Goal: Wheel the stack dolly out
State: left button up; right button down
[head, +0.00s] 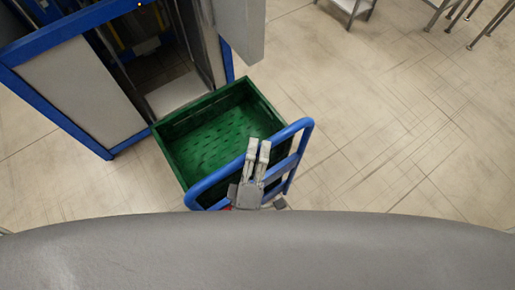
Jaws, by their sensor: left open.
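The stack dolly shows by its blue tubular handle (303,140), which loops along the near right side of a green crate (171,166). The crate looks empty, and its near corner is behind the handle. The dolly's base and wheels are mostly hidden beneath the crate. My left gripper (259,146) is at the middle of the handle, its two pale fingers apart and overlapping the top bar in the picture. I cannot tell whether the fingers touch the bar. My right gripper is not in view.
A blue-framed machine with grey panels (80,88) stands close at the upper left, with its opening right behind the crate. A grey panel (240,25) hangs by the opening. Metal table legs (470,15) are at the top right. The tiled floor (400,130) on the right is clear.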

pick_arm(q)
jog(key=v, duration=1.1)
jog(key=shift+s, duration=0.3)
jog(key=shift+a+f, duration=0.1)
